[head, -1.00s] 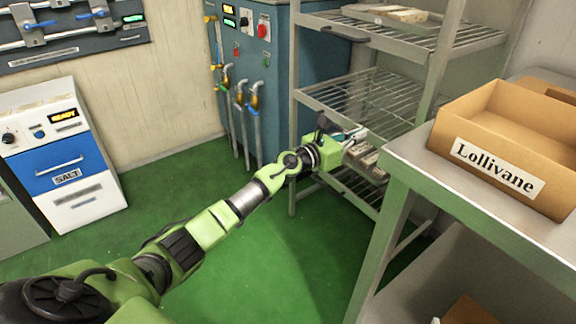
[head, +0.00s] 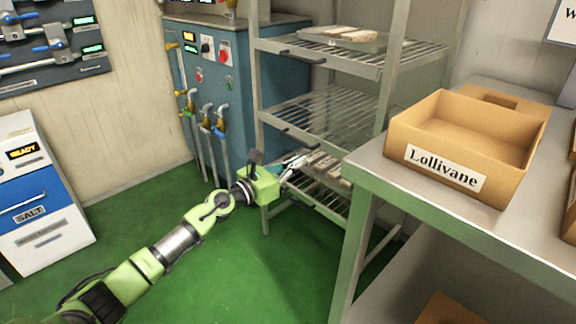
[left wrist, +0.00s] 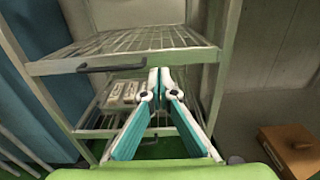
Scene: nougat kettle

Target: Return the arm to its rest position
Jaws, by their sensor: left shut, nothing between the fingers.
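My left arm reaches in from the lower left in the head view. My left gripper (head: 292,163) is at the front of the wire rack (head: 258,110), level with its lower part. In the left wrist view the gripper (left wrist: 159,75) has its two fingers meeting at the tips, with nothing between them. Pale bars (head: 325,165) lie on the rack's lower shelf just beyond the gripper; they also show in the left wrist view (left wrist: 125,92), left of the fingers. My right gripper is in neither view.
A blue cabinet (head: 230,85) with taps is behind on the left. A SALT machine (head: 40,205) stands at far left. Green floor (head: 240,270) is open before the rack.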

